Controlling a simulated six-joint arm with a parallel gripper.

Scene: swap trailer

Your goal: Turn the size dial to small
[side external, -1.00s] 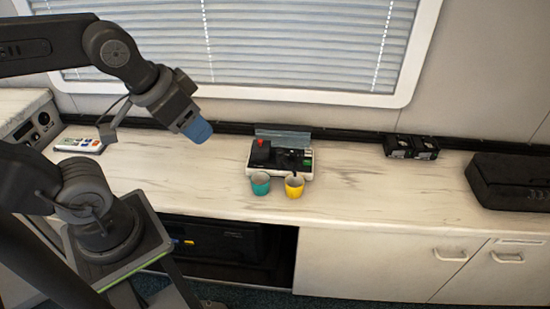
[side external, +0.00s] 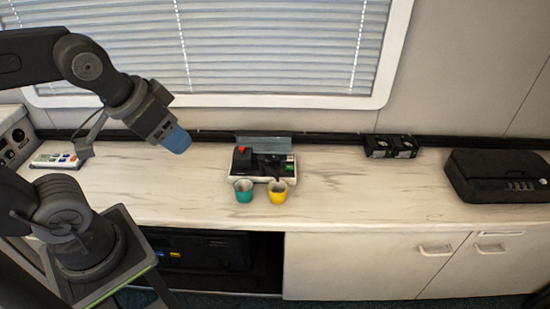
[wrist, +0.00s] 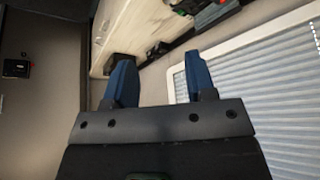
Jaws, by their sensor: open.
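A small black-and-white machine (side external: 262,178) with a black block, a red top piece and a raised grey lid stands on the counter, in the middle of the side external view. I cannot make out a size dial on it at this scale. My gripper (side external: 177,141) is in the air left of the machine, above the counter and apart from everything. In the wrist view its two blue fingers (wrist: 161,80) are spread with nothing between them. Dark items with a red spot show at the top of the wrist view, too cut off to name surely.
Black cassettes (side external: 391,146) and a black case (side external: 500,178) lie to the right. A remote (side external: 61,160) lies at left.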

